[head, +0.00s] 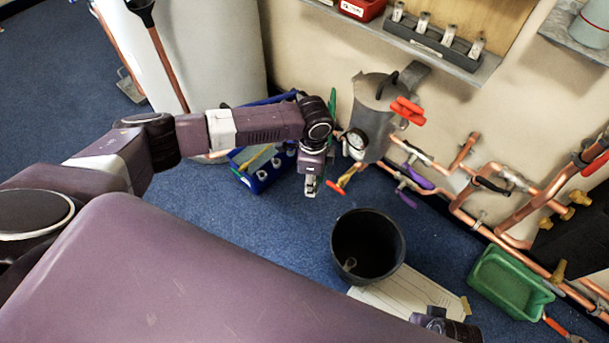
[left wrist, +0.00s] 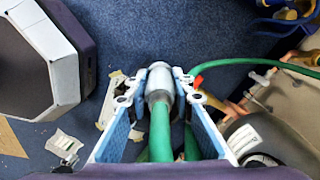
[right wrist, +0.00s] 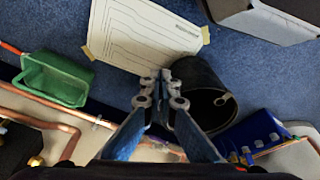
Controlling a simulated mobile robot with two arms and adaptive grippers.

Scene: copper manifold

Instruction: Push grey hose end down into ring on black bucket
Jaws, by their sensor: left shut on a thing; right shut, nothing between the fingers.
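The grey hose end (left wrist: 159,82) is between the fingers of my left gripper (left wrist: 160,97), which is shut on it. The green hose (left wrist: 160,132) runs back from it in the left wrist view. In the head view my left gripper (head: 310,186) is in the air, left of and behind the black bucket (head: 392,272). The bucket stands on the floor with the ring (head: 349,264) at its near-left inner side. In the right wrist view my right gripper (right wrist: 160,92) is shut and empty, with the bucket (right wrist: 198,76) and its ring (right wrist: 223,98) beyond it.
A marked sheet (head: 408,293) lies on the floor partly under the bucket. A green tray (head: 508,284) is at the right. A blue crate (head: 262,178) is behind my left gripper. A grey canister (head: 374,115) and copper pipes (head: 515,215) line the wall. Carpet between left gripper and bucket is clear.

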